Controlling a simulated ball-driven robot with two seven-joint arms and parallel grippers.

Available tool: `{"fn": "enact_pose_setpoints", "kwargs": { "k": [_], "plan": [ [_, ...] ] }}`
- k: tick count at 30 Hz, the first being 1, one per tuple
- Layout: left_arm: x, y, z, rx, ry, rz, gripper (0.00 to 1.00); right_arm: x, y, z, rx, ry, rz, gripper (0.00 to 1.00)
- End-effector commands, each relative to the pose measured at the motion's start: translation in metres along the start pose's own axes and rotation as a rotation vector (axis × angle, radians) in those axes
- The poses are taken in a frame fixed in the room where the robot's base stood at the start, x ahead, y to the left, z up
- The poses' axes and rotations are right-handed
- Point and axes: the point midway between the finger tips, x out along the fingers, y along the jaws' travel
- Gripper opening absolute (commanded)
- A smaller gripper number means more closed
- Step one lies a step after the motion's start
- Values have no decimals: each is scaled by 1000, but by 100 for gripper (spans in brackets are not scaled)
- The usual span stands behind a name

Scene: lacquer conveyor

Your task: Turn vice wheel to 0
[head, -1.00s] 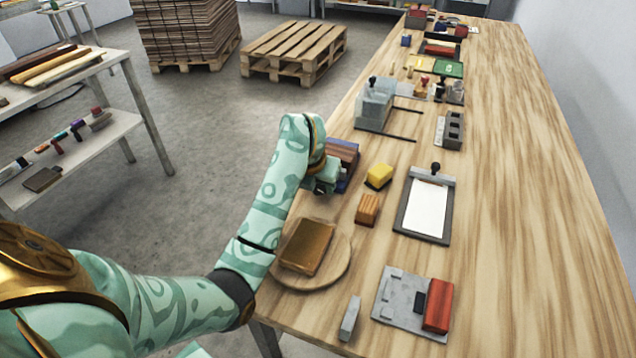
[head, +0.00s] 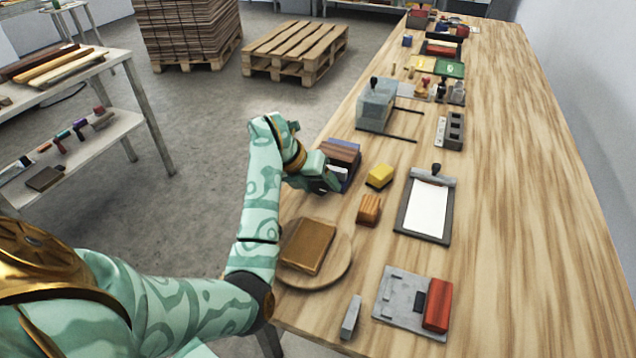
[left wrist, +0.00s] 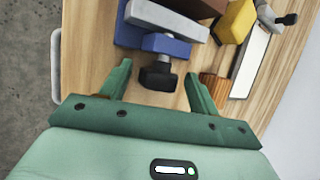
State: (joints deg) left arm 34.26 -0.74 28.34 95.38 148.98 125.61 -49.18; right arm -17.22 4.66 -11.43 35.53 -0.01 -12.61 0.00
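The blue vice (left wrist: 166,42), with a grey jaw and a brown block, stands at the table's left edge; in the head view the vice (head: 347,170) is partly hidden by my gripper. Its black wheel (left wrist: 158,77) faces my left gripper in the left wrist view. My left gripper (left wrist: 159,88) is open, one finger on each side of the wheel, with gaps showing on both sides. In the head view my left gripper (head: 325,177) is at the near side of the vice, and the wheel is hidden there. My right gripper is not in view.
A yellow block (head: 379,176) and an orange-brown block (head: 369,209) lie right of the vice. A round wooden board (head: 340,268) with a brown slab is on the near side. A clipboard (head: 446,212) lies farther right. The table's right side is clear.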

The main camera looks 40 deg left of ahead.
Motion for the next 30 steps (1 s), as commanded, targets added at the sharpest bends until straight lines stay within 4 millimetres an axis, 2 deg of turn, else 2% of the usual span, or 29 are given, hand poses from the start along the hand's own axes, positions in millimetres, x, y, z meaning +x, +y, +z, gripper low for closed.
{"fn": "enact_pose_setpoints", "kwargs": {
  "k": [4,7,15,21,25,30],
  "plan": [
    [-6,0,0,-1,0,2,62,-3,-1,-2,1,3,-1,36],
    [-22,0,2,0,-4,3,62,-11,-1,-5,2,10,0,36],
    [-96,-2,3,2,-6,4,62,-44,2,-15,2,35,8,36],
    [-141,-1,2,1,-3,4,62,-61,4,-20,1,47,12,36],
    [-157,-1,1,1,-2,2,62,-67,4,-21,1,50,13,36],
    [-163,0,0,0,0,0,62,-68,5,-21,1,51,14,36]
  ]
}}
